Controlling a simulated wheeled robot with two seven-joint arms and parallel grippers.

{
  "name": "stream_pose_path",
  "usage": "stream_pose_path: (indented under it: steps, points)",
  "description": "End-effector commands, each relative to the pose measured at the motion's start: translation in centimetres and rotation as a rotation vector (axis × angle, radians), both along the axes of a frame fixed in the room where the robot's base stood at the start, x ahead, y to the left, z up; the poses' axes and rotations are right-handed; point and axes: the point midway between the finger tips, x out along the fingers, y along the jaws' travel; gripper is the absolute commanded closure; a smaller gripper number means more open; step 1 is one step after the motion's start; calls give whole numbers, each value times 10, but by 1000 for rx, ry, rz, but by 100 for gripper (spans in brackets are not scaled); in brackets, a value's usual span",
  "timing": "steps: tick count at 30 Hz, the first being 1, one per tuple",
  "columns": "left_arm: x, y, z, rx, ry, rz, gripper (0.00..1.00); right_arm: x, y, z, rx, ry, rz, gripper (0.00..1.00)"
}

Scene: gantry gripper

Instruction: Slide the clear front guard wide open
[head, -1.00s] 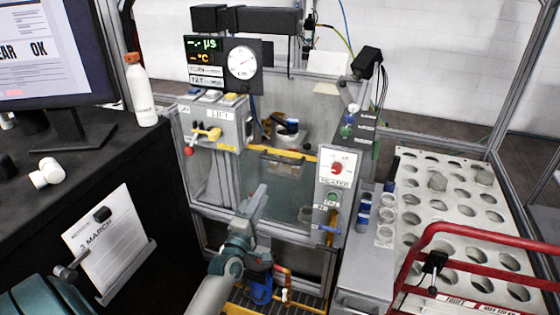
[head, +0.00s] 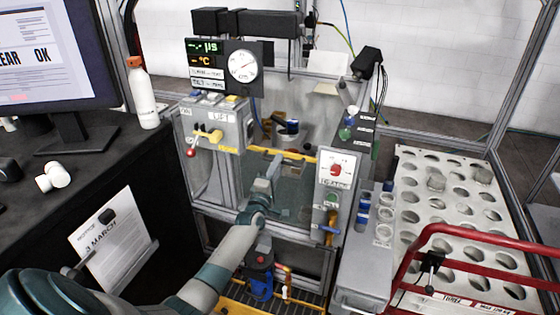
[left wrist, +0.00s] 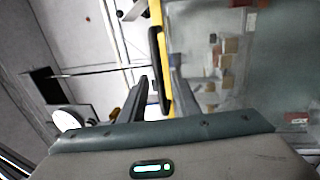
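The clear front guard (head: 296,190) is a see-through pane with a yellow top edge, low in the machine's front opening; it looks shut or nearly so. In the left wrist view the pane (left wrist: 225,85) lies right of the yellow edge (left wrist: 155,18), which carries a dark bar handle (left wrist: 160,70). My left gripper (head: 272,168) is in front of the guard near its top edge, partly hiding the handle. In the left wrist view its fingers (left wrist: 158,90) are apart, with the handle between and just beyond them; I cannot tell if they touch it. My right gripper is not in view.
A lever box (head: 212,130) stands left of the guard, and a panel with a red knob (head: 336,168) stands right. A black bench (head: 95,150) is at left. A red rail (head: 480,235) and a tray with holes (head: 450,215) are at right.

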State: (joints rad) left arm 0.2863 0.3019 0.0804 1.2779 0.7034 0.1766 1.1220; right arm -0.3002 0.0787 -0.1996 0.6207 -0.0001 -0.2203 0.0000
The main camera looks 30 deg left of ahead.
Motion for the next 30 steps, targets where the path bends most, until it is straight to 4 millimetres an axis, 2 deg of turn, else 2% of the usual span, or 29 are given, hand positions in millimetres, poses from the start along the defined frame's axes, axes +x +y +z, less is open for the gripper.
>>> stream_pose_path:
  steps: [6, 18, 22, 30]
  points:
    - [17, 4, 4, 1, 0, 0, 71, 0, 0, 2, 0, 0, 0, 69]
    - [20, 5, 4, 0, 1, 0, 71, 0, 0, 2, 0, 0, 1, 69]
    - [20, 5, 3, 0, 1, 0, 100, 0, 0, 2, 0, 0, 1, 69]
    - [20, 5, 2, 0, 1, 0, 100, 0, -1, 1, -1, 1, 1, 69]
